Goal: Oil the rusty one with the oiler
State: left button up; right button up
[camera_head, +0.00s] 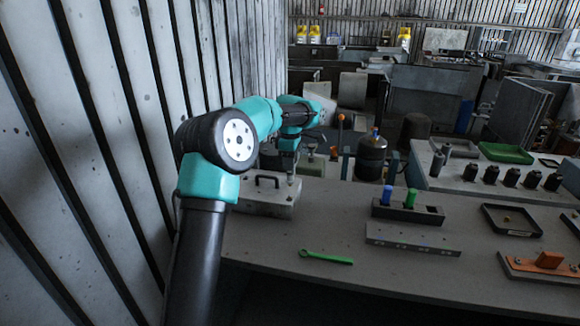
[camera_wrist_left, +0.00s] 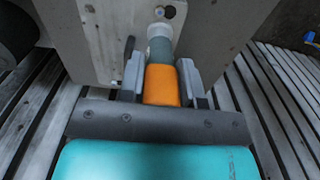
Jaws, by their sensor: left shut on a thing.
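My left gripper (camera_head: 287,165) is at the far side of the near bench, partly hidden by its own arm. In the left wrist view my left gripper (camera_wrist_left: 160,85) is shut on an orange and grey cylinder (camera_wrist_left: 161,82) with a pale end. I cannot tell for sure that it is the oiler. The pale end points at a grey block (camera_wrist_left: 110,35) with a small round hole in its face. Whether they touch is not clear. No part stands out clearly as rusty. My right gripper is out of view.
A grey box with a black handle (camera_head: 265,203) stands beside my arm. A green wrench (camera_head: 326,257), a holder with green and blue pegs (camera_head: 408,213), a flat bar (camera_head: 412,239) and a black tray (camera_head: 510,232) lie on the bench. A slatted wall (camera_head: 110,150) is close on the left.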

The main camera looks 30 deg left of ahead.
pick_arm(q)
jog(key=shift+r, duration=1.5)
dwell(1.4)
